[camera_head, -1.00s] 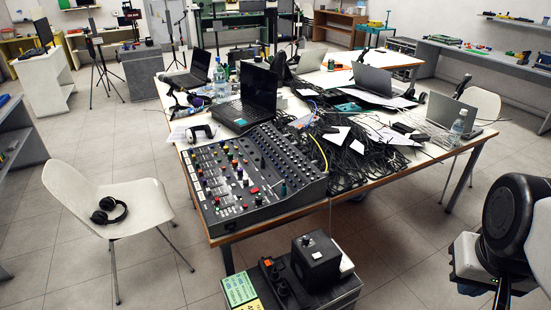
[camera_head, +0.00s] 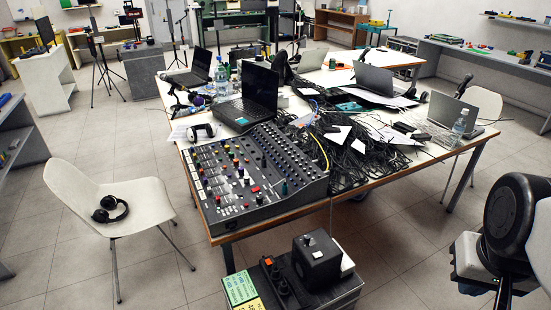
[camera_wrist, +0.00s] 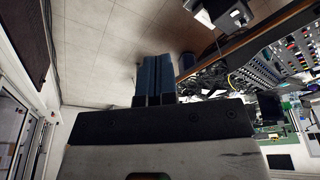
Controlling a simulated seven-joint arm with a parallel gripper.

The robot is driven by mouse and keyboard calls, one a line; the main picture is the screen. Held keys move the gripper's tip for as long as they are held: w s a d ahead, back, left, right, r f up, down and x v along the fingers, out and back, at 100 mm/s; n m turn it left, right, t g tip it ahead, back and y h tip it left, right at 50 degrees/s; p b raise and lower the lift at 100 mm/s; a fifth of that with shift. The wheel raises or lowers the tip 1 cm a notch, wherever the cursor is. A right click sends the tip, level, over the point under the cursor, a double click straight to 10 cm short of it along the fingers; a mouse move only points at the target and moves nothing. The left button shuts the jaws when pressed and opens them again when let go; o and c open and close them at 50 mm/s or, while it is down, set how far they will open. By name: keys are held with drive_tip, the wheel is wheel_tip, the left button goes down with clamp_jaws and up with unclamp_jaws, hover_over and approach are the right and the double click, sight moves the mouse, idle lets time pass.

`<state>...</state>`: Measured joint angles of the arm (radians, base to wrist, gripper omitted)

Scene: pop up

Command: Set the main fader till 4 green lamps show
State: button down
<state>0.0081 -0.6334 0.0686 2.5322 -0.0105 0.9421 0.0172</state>
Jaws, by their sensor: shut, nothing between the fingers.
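The dark mixing console (camera_head: 255,175), with rows of coloured knobs and several pale fader caps, lies on the near left part of the table. It also shows tilted at the right of the wrist view (camera_wrist: 262,68). I cannot tell which fader is the main one, and lit green lamps cannot be made out at this size. My gripper's blue fingers (camera_wrist: 154,62) are shut with nothing between them, over bare floor and apart from the console. My arm shows at the right edge of the head view, well away from the console; its fingers are not visible there.
A black box (camera_head: 316,260) stands on a dark case with yellow-green labels (camera_head: 240,288) before the table. A white chair (camera_head: 150,195) stands left.

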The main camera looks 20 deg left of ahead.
idle(0.3)
drive_tip(key=c, duration=1.4)
unclamp_jaws()
drive_tip(key=shift+c, duration=0.2)
drive_tip(key=shift+o, duration=0.8)
drive_tip(key=shift+w+a+r, duration=0.1)
drive_tip(key=shift+w+a, duration=0.05)
drive_tip(key=shift+w, duration=0.15)
drive_tip(key=w+a+n, duration=0.3)
drive_tip(key=w+a, duration=0.7)
drive_tip(key=w, duration=0.6)
drive_tip(key=w+a+f+n+y, duration=0.1)
drive_tip(key=w+a+f, duration=0.1)
drive_tip(key=w+a, duration=0.45)
drive_tip(key=w+a+f+n+y, duration=0.15)
drive_tip(key=w+a, duration=0.25)
drive_tip(key=a, duration=0.5)
drive_tip(key=w+a+f+n, duration=0.1)
drive_tip(key=a+f, duration=0.5)
drive_tip(key=a, duration=0.6)
drive_tip(key=w+a+f+n, duration=0.1)
drive_tip(key=a+f, duration=0.6)
drive_tip(key=a, duration=0.6)
drive_tip(key=w+a+f+n, duration=0.1)
drive_tip(key=w+a+f, duration=0.1)
drive_tip(key=a+f, duration=0.5)
drive_tip(key=a, duration=0.5)
drive_tip(key=shift+a+n, duration=0.2)
drive_tip(key=shift+n, duration=0.15)
